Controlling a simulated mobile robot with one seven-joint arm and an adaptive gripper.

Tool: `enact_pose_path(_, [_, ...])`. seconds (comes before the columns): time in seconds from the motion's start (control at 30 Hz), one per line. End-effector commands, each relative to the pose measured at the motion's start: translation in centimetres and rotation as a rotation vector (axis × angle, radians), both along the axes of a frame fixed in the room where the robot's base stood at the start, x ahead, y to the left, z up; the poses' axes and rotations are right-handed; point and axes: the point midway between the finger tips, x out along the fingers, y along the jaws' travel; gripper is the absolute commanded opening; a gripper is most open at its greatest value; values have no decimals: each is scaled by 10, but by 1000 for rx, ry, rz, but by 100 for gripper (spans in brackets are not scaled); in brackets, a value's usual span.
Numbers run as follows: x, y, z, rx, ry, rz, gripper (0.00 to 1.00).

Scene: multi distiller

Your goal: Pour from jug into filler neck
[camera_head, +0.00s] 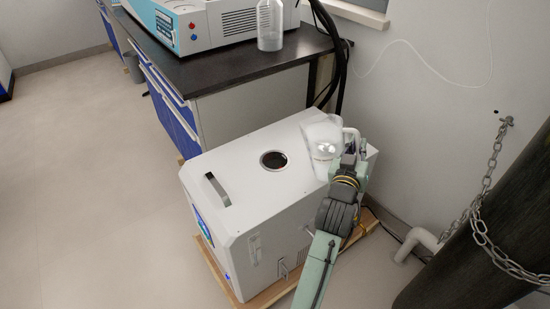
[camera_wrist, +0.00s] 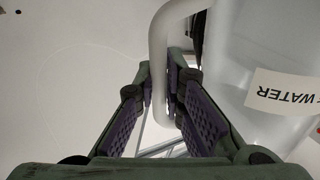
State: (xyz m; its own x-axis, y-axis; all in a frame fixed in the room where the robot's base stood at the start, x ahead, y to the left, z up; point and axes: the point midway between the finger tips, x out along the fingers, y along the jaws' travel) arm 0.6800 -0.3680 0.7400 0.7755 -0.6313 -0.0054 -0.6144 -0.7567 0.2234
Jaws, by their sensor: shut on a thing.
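A whitish jug (camera_head: 322,132) is over the back right part of the white machine's top in the head view. My gripper (camera_head: 354,150) is at its right side. In the wrist view my gripper (camera_wrist: 168,88) is shut on the pale jug handle (camera_wrist: 157,45), which passes between the purple finger pads. The jug's body fills the right of that view, with a label (camera_wrist: 285,93) reading WATER upside down. I cannot tell whether the jug touches the top.
The white machine (camera_head: 240,222) has a slot-like handle (camera_head: 217,190) at its left and stands on a wooden base (camera_head: 262,300). Behind it is a dark bench (camera_head: 235,68) with a clear bottle (camera_head: 270,25). Black hoses, a chain (camera_head: 485,205) and a dark cylinder (camera_head: 490,255) are right.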

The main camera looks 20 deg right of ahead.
Motion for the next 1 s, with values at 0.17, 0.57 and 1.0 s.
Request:
enact_pose_path(0.17, [1,2,8,-22,3,1,0])
enact_pose_path(0.57, [3,5,11,-55,32,1,0])
enact_pose_path(1.0, [6,8,14,-93,64,1,0])
